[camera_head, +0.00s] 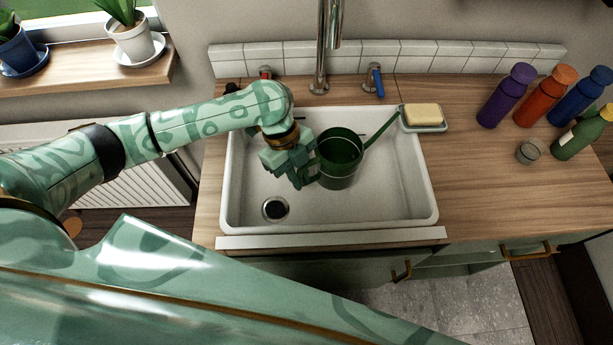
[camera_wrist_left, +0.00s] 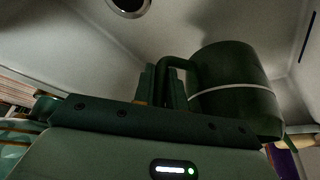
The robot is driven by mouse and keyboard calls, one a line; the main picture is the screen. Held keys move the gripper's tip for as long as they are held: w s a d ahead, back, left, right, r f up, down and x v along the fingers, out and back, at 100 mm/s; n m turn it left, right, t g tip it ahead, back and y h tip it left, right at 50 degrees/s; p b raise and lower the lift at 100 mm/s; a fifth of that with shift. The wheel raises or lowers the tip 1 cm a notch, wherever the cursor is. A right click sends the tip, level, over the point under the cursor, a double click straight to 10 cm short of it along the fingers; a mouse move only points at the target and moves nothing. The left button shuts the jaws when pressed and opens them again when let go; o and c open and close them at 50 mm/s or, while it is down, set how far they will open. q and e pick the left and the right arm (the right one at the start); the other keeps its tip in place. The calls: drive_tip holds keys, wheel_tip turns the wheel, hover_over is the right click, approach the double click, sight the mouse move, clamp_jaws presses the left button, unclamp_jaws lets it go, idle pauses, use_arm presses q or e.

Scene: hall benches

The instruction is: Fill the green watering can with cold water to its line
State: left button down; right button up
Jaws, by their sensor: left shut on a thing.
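The green watering can (camera_head: 340,165) is upright in the white sink (camera_head: 230,200), its spout pointing up and right toward the soap. A pale line rings its lower body, also seen on the can in the left wrist view (camera_wrist_left: 233,75). My left gripper (camera_head: 303,170) is shut on the can's handle at its left side. The tap (camera_head: 322,50) rises behind the sink, its spout end above the frame's top part. A red-marked handle (camera_head: 265,72) is on its left and a blue-marked handle (camera_head: 374,80) on its right. The can's inside looks dark; I cannot tell its water level. My right gripper is out of view.
A soap dish (camera_head: 441,127) with yellow soap (camera_head: 424,114) sits at the sink's right rim. The sink drain (camera_head: 275,208) is uncovered.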

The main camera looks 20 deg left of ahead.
use_arm(q)
drive_tip(key=a+f+b, duration=0.1)
drive_tip(key=w+a+f+b, duration=0.1)
drive_tip(key=f+b, duration=0.1)
drive_tip(key=shift+f, duration=0.15)
drive_tip(key=shift+f+b, duration=0.3)
drive_tip(key=shift+f, duration=0.65)
drive_tip(key=c, duration=1.3)
unclamp_jaws()
drive_tip(key=shift+c, duration=0.2)
drive_tip(key=p+v, duration=0.5)
drive_tip(key=v, duration=1.1)
drive_tip(key=shift+p, duration=0.35)
drive_tip(key=shift+a, duration=0.15)
